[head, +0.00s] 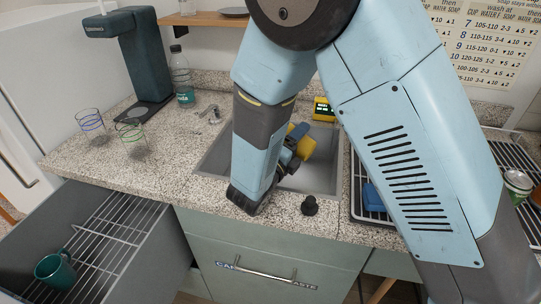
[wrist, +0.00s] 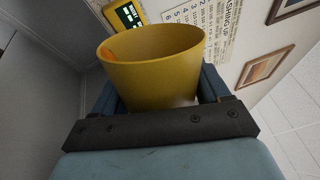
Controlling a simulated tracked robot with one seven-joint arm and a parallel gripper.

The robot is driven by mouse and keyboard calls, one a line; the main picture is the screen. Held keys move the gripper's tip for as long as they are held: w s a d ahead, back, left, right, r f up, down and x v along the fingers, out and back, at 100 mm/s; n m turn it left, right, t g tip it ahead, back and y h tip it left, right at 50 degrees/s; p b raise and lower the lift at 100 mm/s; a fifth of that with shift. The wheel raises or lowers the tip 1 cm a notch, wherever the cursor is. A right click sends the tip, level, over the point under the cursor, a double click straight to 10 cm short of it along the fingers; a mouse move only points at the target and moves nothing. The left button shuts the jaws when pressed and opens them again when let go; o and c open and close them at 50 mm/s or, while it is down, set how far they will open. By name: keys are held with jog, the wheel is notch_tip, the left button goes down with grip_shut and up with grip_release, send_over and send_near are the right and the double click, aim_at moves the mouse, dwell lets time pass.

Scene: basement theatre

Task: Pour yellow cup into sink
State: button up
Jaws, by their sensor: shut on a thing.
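The yellow cup (head: 305,147) is held over the grey sink (head: 319,177) in the head view, partly hidden by my arm. It looks tilted there. My gripper (head: 291,153) is shut on the cup. In the wrist view the cup (wrist: 150,78) sits between the two blue fingers, its open rim turned to the upper left. A small orange patch shows inside near the rim; I cannot tell what it is. Much of the sink is hidden behind my arm.
Two wire-like glasses (head: 130,132), a bottle (head: 182,80) and a dark coffee machine (head: 143,60) stand on the counter at left. A teal mug (head: 55,271) lies in the open drawer. A black knob-like object (head: 310,206) is at the sink's front edge. A dish rack (head: 372,211) is at right.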

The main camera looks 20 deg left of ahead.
jog(key=shift+a+r+n, duration=0.1)
jog(key=shift+a+n, duration=0.1)
jog(key=shift+n, duration=0.1)
jog(key=shift+w+a+r+n, duration=0.1)
jog(key=shift+a+n, duration=0.1)
jog(key=shift+n, duration=0.1)
jog(key=shift+a+n, duration=0.15)
jog(key=shift+n, duration=0.25)
jog(key=shift+w+a+f+n+y+p, duration=0.15)
jog(key=shift+f+n+y+p, duration=0.25)
jog(key=shift+n, duration=0.2)
jog(key=shift+a+r+n, duration=0.15)
jog(key=shift+r+n, duration=0.1)
jog(key=shift+n, duration=0.35)
jog(key=shift+d+m, duration=0.25)
jog(key=shift+m, duration=0.75)
jog(key=shift+d+r+m+h, duration=0.2)
jog(key=shift+m+h, duration=0.2)
jog(key=shift+m, duration=0.2)
jog(key=shift+s+d+f+m, duration=0.15)
jog(key=shift+s+d+m, duration=0.05)
jog(key=shift+d+m, duration=0.1)
jog(key=shift+f, duration=0.1)
